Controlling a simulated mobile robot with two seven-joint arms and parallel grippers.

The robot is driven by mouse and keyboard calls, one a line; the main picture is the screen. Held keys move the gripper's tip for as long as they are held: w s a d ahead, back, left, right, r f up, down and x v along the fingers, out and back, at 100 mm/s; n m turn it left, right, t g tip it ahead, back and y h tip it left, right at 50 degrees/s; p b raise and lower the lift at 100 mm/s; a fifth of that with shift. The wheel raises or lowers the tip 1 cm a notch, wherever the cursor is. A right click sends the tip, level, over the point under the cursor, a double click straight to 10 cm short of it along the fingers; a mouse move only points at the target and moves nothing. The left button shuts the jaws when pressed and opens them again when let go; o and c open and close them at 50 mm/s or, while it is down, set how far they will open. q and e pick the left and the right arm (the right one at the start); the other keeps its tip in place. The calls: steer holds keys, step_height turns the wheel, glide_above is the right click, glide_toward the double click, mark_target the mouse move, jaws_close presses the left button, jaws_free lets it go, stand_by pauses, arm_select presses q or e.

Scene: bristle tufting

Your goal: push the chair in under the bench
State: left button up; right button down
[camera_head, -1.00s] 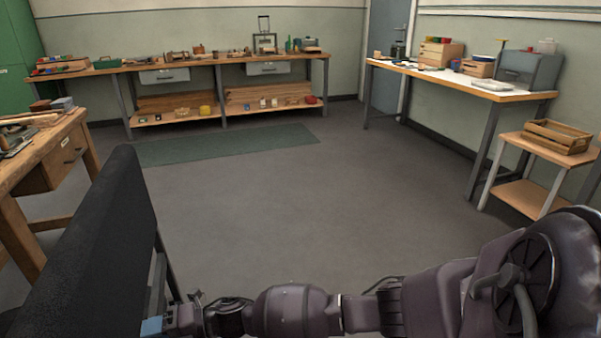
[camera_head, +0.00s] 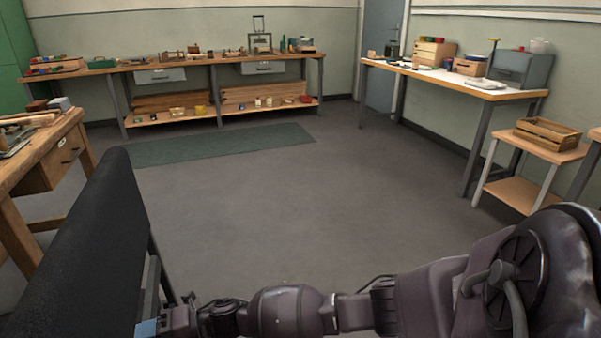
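The chair shows as a tall black backrest (camera_head: 85,255) at the lower left, tilted in the picture, with dark metal struts on its right side; its seat is hidden. A wooden bench (camera_head: 38,165) with a drawer stands at the left edge, beyond the chair. My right arm reaches in from the right along the bottom. My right gripper (camera_head: 150,328) is at the chair's lower right side, against or very near the struts; its blue tip shows, but its finger opening does not. My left gripper is out of view.
A long workbench (camera_head: 215,60) with a lower shelf stands along the back wall. A white-topped bench (camera_head: 440,75) and a small stand with a wooden crate (camera_head: 547,133) are at the right. A green mat (camera_head: 220,146) lies on the floor. The middle floor is clear.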

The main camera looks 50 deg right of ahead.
steer(key=c, duration=0.8)
jaws_free()
steer(key=shift+s+a+f, duration=0.15)
steer(key=shift+s+f, duration=0.05)
steer(key=shift+f, duration=0.25)
steer(key=shift+o, duration=1.2)
steer(key=shift+r, duration=0.1)
steer(key=shift+o, duration=0.2)
steer(key=shift+w+r, duration=0.15)
steer(key=shift+r, duration=0.15)
steer(key=shift+r, duration=0.1)
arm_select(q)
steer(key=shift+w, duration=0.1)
arm_select(e)
steer(key=shift+d, duration=0.2)
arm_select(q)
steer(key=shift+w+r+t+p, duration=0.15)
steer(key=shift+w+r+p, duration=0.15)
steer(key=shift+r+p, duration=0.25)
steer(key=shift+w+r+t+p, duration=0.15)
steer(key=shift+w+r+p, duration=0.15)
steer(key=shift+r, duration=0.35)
arm_select(e)
steer(key=v, duration=1.2)
steer(key=shift+w+a, duration=0.1)
